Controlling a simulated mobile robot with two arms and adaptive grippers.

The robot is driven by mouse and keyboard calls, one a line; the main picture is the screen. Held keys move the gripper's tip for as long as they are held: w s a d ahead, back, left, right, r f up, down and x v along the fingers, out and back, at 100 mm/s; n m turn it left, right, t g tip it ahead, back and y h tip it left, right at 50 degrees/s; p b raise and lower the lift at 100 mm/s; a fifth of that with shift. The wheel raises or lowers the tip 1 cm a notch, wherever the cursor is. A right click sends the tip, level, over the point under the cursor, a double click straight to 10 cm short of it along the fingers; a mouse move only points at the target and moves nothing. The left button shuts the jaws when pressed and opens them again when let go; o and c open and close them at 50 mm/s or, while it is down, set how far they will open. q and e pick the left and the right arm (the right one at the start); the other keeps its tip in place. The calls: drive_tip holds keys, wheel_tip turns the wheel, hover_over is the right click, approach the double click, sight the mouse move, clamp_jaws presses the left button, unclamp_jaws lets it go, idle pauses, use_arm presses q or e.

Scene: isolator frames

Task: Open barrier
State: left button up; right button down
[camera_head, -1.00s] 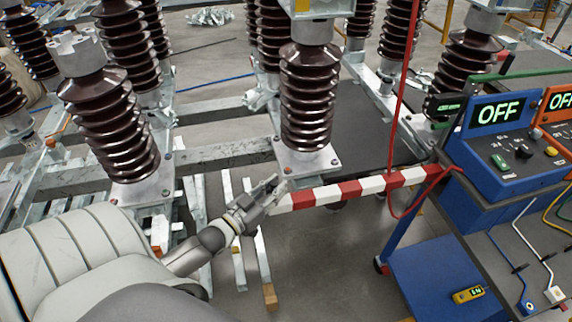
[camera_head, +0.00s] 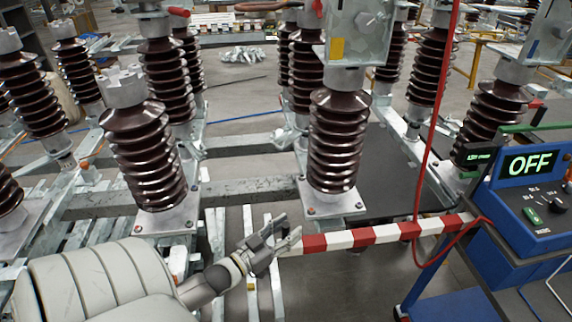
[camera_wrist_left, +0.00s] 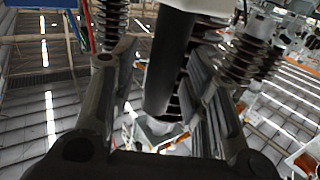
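The red-and-white striped barrier bar (camera_head: 363,237) runs nearly level across the middle right of the head view. Its right end is near the blue control unit and its left end is at my left gripper (camera_head: 286,232). In the left wrist view, a thick bar, pale above and dark below (camera_wrist_left: 168,62), lies between the two spread fingers of the left gripper (camera_wrist_left: 160,100). A gap shows between the bar and the left finger; contact with the right finger cannot be told. My right gripper is out of view.
Brown ribbed insulators (camera_head: 145,155) on steel frames stand behind and left of the barrier. A blue control unit (camera_head: 535,185) with an OFF display stands at right. A red cable (camera_head: 433,120) hangs across the barrier's right part. Bare floor (camera_head: 345,290) shows below the bar.

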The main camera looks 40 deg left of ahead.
use_arm(q)
drive_tip(key=shift+s, duration=0.1)
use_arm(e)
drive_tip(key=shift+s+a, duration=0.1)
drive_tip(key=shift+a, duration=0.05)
use_arm(q)
drive_tip(key=s, duration=1.1)
drive_tip(key=shift+s+a, duration=0.4)
drive_tip(key=shift+a, duration=0.05)
drive_tip(key=s+d+f+n+g+y+b, duration=0.15)
drive_tip(key=s+f+g, duration=0.25)
drive_tip(key=f, duration=1.2)
drive_tip(key=s+d+f+m+g+y+b, duration=0.15)
drive_tip(key=s+f+g, duration=0.25)
drive_tip(key=f, duration=1.2)
drive_tip(key=s+d+f+m+g+h+b, duration=0.1)
drive_tip(key=s+d+f+g, duration=0.3)
drive_tip(key=s+d+f, duration=0.2)
drive_tip(key=s+d+f+g+b, duration=0.2)
drive_tip(key=s+d+f+g, duration=0.3)
drive_tip(key=s+f, duration=0.6)
drive_tip(key=shift+d+f+m+h, duration=0.4)
drive_tip(key=shift+d+f, duration=0.35)
drive_tip(key=shift+d, duration=0.35)
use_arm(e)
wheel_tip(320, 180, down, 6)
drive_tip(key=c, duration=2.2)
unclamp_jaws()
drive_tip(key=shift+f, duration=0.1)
